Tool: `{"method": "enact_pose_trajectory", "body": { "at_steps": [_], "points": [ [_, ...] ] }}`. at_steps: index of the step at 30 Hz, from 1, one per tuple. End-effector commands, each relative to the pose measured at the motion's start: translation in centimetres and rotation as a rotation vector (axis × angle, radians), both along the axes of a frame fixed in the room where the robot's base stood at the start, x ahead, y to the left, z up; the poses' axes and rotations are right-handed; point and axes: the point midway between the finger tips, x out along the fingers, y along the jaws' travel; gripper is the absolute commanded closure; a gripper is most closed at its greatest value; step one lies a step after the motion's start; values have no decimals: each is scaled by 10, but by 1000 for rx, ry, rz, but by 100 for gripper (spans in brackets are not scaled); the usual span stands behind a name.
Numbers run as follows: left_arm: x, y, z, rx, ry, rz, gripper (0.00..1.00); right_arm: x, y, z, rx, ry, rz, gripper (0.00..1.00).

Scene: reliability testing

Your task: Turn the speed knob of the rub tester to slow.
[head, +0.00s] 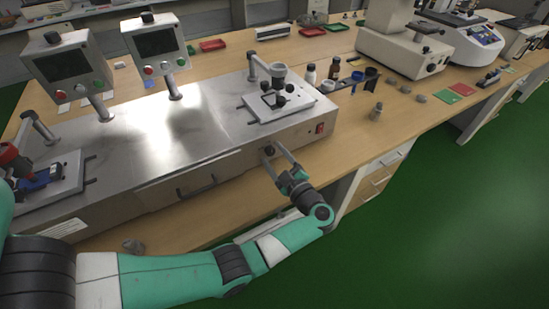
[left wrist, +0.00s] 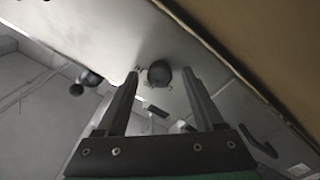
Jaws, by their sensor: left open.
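The rub tester (head: 225,125) is a long metal-topped machine on the wooden table in the head view. Its dark round speed knob (head: 269,150) sits on the front face, near the right end. In the left wrist view the knob (left wrist: 159,73) appears between the two fingertips, with a gap on each side. My left gripper (head: 273,157) is open at the front face, its fingers pointing at the knob. It also shows in the left wrist view (left wrist: 160,76). The knob's marking cannot be read. My right gripper is out of view.
A red switch (head: 320,128) is on the front face right of the knob. A drawer-like handle (head: 197,187) is to the left. Bottles (head: 334,68) and a small weight (head: 376,111) stand right of the tester. Two control panels (head: 157,45) rise behind. The table front is mostly free.

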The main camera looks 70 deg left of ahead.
Motion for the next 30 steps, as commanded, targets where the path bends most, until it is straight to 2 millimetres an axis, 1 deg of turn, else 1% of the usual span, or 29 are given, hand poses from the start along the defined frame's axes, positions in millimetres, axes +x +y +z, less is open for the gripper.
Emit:
{"method": "enact_pose_trajectory", "body": {
  "at_steps": [6, 7, 18, 30],
  "points": [
    [0, 1, 0, 0, 0, -1, 31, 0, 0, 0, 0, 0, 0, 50],
    [0, 1, 0, 0, 0, -1, 34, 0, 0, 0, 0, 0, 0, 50],
    [0, 0, 0, 0, 0, 0, 100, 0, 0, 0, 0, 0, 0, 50],
    [0, 0, 0, 3, -35, 0, 100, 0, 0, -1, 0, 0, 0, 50]
  ]
}}
